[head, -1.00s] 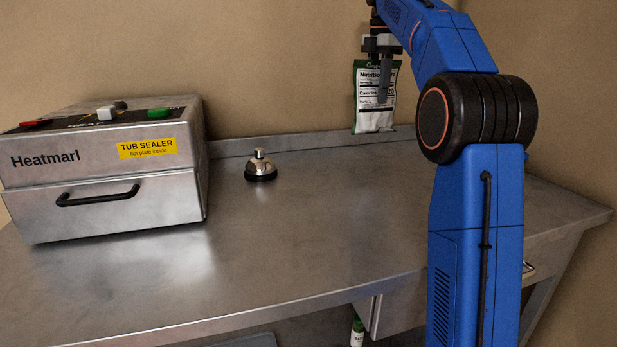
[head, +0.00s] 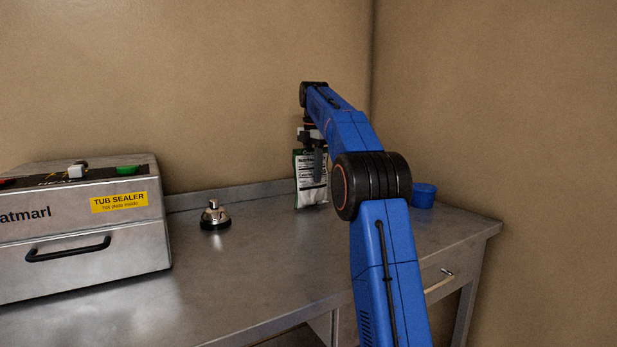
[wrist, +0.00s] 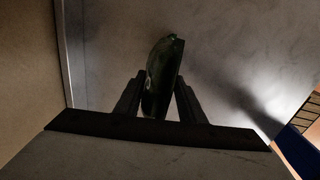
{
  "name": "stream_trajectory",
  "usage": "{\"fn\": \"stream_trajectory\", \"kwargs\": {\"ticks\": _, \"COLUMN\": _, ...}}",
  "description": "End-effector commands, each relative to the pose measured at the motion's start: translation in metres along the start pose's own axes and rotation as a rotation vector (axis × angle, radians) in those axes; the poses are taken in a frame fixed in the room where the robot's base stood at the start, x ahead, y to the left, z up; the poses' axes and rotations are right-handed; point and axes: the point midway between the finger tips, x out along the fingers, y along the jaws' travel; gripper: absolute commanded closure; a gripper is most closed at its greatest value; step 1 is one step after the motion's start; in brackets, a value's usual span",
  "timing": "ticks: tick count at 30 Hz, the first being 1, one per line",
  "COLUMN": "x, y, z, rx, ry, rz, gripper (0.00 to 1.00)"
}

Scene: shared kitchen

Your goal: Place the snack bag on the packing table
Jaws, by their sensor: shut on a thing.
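The snack bag (head: 309,186) is green and white with a nutrition label and hangs upright from my gripper (head: 317,150) above the back of the metal packing table (head: 250,270). My gripper is shut on the bag's top edge. In the wrist view the dark green bag (wrist: 163,75) stands between the two fingers of my gripper (wrist: 160,95), with the grey tabletop (wrist: 225,50) beyond it. Whether the bag's lower edge touches the table cannot be told; it ends close to the surface near the back ledge.
A tub sealer (head: 85,225) takes up the table's left side. A call bell (head: 215,215) stands between it and the bag. A blue tub (head: 423,195) stands at the right, partly behind my arm. The tabletop's middle and front are clear. Walls close off the back and right.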

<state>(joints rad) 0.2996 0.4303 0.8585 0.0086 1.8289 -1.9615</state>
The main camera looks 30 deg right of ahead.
Motion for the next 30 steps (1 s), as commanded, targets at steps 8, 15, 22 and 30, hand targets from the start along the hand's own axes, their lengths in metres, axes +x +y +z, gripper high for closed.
{"fn": "stream_trajectory", "kwargs": {"ticks": 8, "x": 0.007, "y": 0.005, "z": 0.008, "rx": 0.001, "ry": 0.0, "rz": 0.001, "gripper": 0.98}}
{"fn": "stream_trajectory", "kwargs": {"ticks": 15, "x": 0.008, "y": 0.004, "z": 0.008, "rx": 0.001, "ry": 0.0, "rz": 0.001, "gripper": 0.45}}
{"fn": "stream_trajectory", "kwargs": {"ticks": 22, "x": 0.008, "y": 0.004, "z": 0.008, "rx": 0.001, "ry": 0.0, "rz": 0.0, "gripper": 0.45}}
{"fn": "stream_trajectory", "kwargs": {"ticks": 30, "x": -0.009, "y": -0.005, "z": -0.009, "rx": -0.001, "ry": -0.001, "rz": 0.002, "gripper": 0.45}}
